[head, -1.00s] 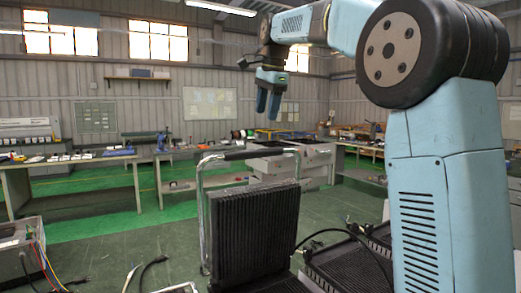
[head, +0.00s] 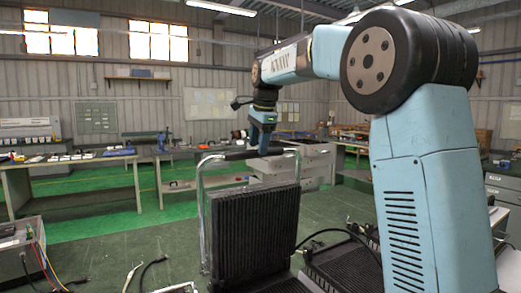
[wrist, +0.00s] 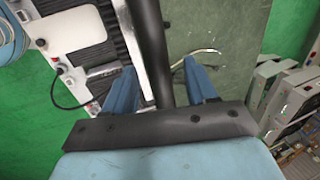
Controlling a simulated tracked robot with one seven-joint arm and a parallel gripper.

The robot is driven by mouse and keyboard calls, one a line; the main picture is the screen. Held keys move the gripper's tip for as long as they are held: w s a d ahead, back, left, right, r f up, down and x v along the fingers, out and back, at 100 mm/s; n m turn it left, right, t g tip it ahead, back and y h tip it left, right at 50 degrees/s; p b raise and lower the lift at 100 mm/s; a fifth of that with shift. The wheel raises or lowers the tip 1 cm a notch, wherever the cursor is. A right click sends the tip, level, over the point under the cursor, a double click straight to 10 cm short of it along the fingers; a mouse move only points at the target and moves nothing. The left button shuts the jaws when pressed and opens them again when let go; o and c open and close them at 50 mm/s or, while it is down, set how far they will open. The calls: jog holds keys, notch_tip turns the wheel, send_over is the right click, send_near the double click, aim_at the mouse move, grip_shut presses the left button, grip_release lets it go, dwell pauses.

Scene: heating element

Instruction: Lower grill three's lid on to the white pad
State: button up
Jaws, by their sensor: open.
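The grill's lid (head: 256,232) stands raised and upright, a black ribbed plate in the head view's lower middle. A chrome frame (head: 203,215) carries its dark handle bar (head: 237,154) above the plate. My gripper (head: 258,152) points down at the right part of the bar. In the wrist view, the handle bar (wrist: 153,55) runs between the two blue fingers of my open gripper (wrist: 160,82), with gaps visible beside it. Which grill number this is cannot be read.
Another black ribbed grill (head: 345,262) lies to the right, with a dark cable arching over it. A box with coloured wires (head: 22,245) is at the lower left. Workbenches (head: 75,165) stand behind, across open green floor.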

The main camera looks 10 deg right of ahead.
jog(key=shift+x, duration=1.15)
jog(key=shift+c, duration=0.2)
jog(key=shift+r, duration=0.1)
grip_shut()
